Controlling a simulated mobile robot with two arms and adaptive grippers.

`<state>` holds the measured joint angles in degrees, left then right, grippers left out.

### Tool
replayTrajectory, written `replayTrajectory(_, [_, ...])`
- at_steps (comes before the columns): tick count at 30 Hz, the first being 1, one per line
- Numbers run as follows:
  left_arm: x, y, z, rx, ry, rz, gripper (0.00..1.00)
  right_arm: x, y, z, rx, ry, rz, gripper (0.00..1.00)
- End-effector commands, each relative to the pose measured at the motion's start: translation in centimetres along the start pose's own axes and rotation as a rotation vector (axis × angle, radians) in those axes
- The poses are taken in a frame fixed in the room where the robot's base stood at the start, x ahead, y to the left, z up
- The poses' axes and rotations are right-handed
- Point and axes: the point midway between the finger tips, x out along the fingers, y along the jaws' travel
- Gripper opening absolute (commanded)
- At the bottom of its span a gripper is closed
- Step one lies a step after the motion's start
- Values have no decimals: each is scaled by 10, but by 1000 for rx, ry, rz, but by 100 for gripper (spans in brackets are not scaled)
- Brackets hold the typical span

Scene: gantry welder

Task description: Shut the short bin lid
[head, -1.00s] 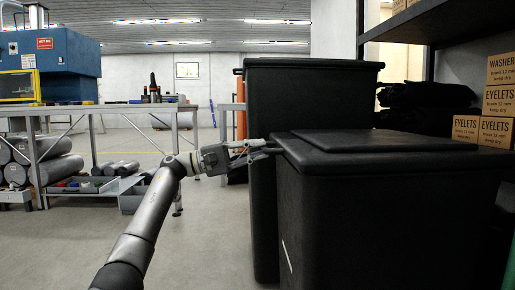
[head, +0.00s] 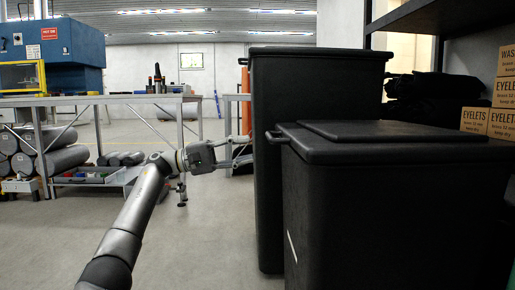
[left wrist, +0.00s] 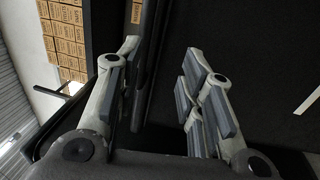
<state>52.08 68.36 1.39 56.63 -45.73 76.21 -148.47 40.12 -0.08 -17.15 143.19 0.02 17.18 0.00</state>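The short bin (head: 385,215) is black and stands at the front right. Its lid (head: 400,150) lies flat across the top, with a raised panel and a loop handle (head: 277,137) at the left end. I see no gap under the lid. My left gripper (head: 245,152) is just left of the bin, a little below the handle and apart from it. In the left wrist view its fingers (left wrist: 160,85) are spread with nothing held between them. Dark bin surfaces fill much of that view. My right gripper is not in view.
A taller black bin (head: 315,85) stands right behind the short one. A shelf with eyelet boxes (head: 502,124) is at the right. A workbench (head: 110,100) with grey rolls below is at the left. The floor (head: 200,245) left of the bins is clear.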

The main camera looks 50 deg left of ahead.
Motion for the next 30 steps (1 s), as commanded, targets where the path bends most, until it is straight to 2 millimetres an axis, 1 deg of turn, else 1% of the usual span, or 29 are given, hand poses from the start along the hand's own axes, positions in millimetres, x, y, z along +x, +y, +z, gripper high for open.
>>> replayTrajectory(1, [-12,-1,-1,-3,5,-3,35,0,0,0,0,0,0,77])
replayTrajectory(6, [-45,1,0,0,3,1,35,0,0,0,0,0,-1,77])
replayTrajectory(9, [-58,2,1,1,1,3,35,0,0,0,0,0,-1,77])
replayTrajectory(11, [-63,2,1,1,1,4,35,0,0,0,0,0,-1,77])
replayTrajectory(16, [-68,3,2,3,-1,4,35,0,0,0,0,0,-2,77])
replayTrajectory(30, [-68,3,2,3,-1,6,35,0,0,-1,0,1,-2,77])
